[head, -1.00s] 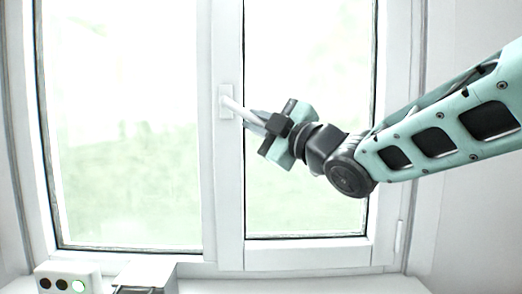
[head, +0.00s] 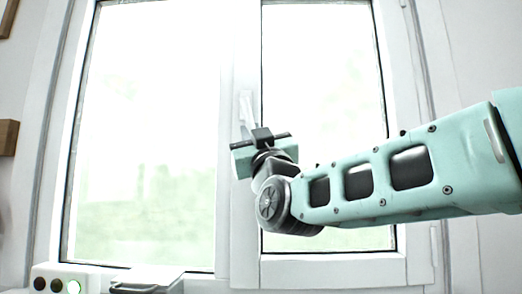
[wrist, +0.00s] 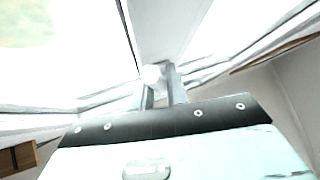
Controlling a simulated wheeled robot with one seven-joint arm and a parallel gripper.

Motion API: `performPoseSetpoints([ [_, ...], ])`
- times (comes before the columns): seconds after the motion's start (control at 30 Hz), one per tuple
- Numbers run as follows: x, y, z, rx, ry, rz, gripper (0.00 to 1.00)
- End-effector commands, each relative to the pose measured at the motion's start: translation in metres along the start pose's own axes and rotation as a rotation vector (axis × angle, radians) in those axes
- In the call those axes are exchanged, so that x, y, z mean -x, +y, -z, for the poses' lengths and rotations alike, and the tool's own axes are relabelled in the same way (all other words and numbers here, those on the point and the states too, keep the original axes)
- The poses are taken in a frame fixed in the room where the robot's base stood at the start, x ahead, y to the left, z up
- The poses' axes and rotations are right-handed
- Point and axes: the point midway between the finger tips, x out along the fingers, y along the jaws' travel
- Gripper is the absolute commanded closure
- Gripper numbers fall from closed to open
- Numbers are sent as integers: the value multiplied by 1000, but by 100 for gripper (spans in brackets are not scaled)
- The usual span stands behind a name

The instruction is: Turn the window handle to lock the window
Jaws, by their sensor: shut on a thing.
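The white window handle (head: 245,108) is on the frame post between the two panes in the head view. Its lever points almost straight down. My gripper (head: 248,129) is just below it, with its fingers shut on the lever's lower part, and it partly hides the lever end. In the wrist view my gripper's two fingers (wrist: 161,88) stand close together around the white, rounded end of the handle (wrist: 151,74). The window (head: 150,130) has a wide left pane and a narrower right pane, and its sash looks closed against the frame.
Wooden pieces (head: 8,137) are on the left wall. My arm crosses the right pane.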

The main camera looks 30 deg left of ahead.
Motion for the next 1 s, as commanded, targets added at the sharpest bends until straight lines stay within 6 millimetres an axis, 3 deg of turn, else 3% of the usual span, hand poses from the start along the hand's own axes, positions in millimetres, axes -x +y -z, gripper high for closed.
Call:
performPoseSetpoints([
  [0.4, -4, -17, -2, -155, 42, -152, 100],
  [1.0, -5, -19, -1, -184, 51, -181, 100],
])
